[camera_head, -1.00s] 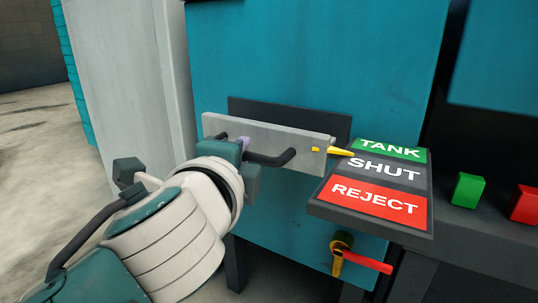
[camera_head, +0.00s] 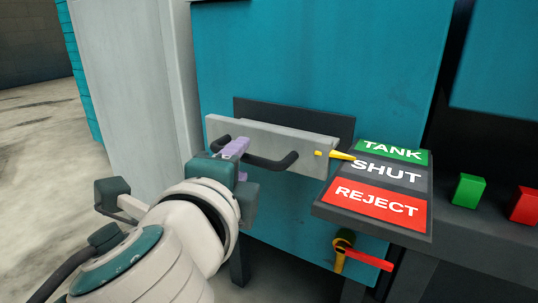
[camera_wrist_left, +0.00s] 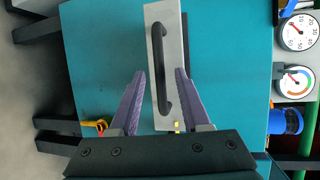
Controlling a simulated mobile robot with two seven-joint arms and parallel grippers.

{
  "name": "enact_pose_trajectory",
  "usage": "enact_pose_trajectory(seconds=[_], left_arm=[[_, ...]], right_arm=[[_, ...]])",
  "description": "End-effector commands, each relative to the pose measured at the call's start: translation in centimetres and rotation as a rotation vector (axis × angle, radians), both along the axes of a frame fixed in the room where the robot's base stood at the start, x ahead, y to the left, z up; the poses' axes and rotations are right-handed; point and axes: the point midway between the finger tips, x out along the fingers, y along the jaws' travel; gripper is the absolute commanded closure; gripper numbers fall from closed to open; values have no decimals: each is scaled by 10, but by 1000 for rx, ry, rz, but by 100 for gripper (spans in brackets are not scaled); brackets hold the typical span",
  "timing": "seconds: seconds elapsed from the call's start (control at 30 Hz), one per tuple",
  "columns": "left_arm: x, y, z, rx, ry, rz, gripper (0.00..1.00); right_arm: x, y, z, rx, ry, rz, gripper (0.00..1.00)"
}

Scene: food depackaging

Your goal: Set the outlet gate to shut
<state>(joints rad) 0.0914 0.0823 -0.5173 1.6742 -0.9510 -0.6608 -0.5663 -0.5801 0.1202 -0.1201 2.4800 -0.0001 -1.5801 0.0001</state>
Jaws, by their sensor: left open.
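The outlet gate is a pale grey plate (camera_head: 290,141) with a dark bar handle (camera_head: 273,162), in front of a teal housing. Its yellow pointer (camera_head: 335,155) has its tip at the upper left edge of the SHUT band (camera_head: 386,172), close to the TANK band (camera_head: 391,149). My left gripper (camera_head: 237,147) is open at the left part of the handle. In the left wrist view, the handle (camera_wrist_left: 160,65) shows between the spread purple fingers (camera_wrist_left: 159,72). I cannot tell whether they reach around it. The right gripper is not in view.
The label board also carries a red REJECT band (camera_head: 376,201). Below it is a red-handled valve (camera_head: 369,259). A green button (camera_head: 468,190) and a red button (camera_head: 523,205) stand at the right. A grey post (camera_head: 135,80) rises at the left.

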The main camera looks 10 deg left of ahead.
Motion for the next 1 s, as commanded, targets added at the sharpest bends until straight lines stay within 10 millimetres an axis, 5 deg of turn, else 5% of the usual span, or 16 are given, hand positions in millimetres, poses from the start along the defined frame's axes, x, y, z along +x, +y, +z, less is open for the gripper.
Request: enact_pose_trajectory(seconds=[0.3,0.77,0.87,1.0], left_arm=[[-55,-2,11,-1,3,0,53],[-64,-3,13,-2,1,1,53],[-65,2,27,-29,14,23,53],[-75,23,68,-149,78,116,53]], right_arm=[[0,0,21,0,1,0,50],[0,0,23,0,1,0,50],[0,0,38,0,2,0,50],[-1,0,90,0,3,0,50]])
